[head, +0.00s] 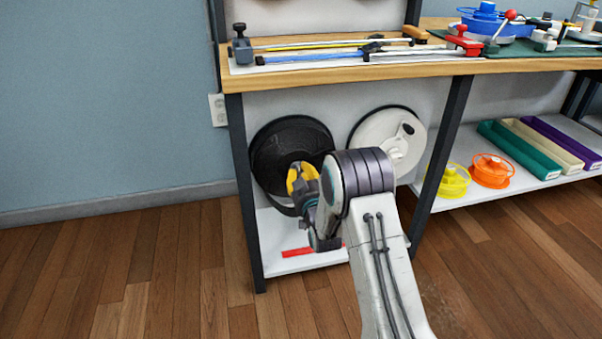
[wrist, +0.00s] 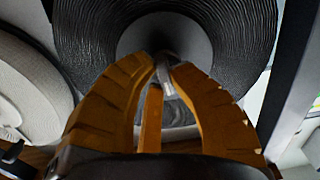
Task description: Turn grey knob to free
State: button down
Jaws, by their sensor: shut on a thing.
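The grey knob (wrist: 164,80) shows as a small light-grey piece between my fingertips in the wrist view. My gripper (wrist: 163,68) has orange fingers that meet on it, so it is shut on the knob. Behind it is the grey hub (wrist: 196,38) of a large black strap roll (wrist: 85,35). In the head view my gripper (head: 301,178) is at the front of the black roll (head: 282,138), on its lower right. My arm and gripper hide the knob there. I cannot tell which way the knob is turned.
A white roll (head: 372,132) hangs right of the black one, under the wooden bench top (head: 345,73). Dark rack posts (head: 243,190) stand on both sides. A red strip (head: 297,252) lies on the lower shelf (head: 285,267). The floor (head: 130,270) at left is clear.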

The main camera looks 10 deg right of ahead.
jog(key=shift+a, duration=0.1)
jog(key=c, duration=1.1)
grip_release()
jog(key=shift+s, duration=5.95)
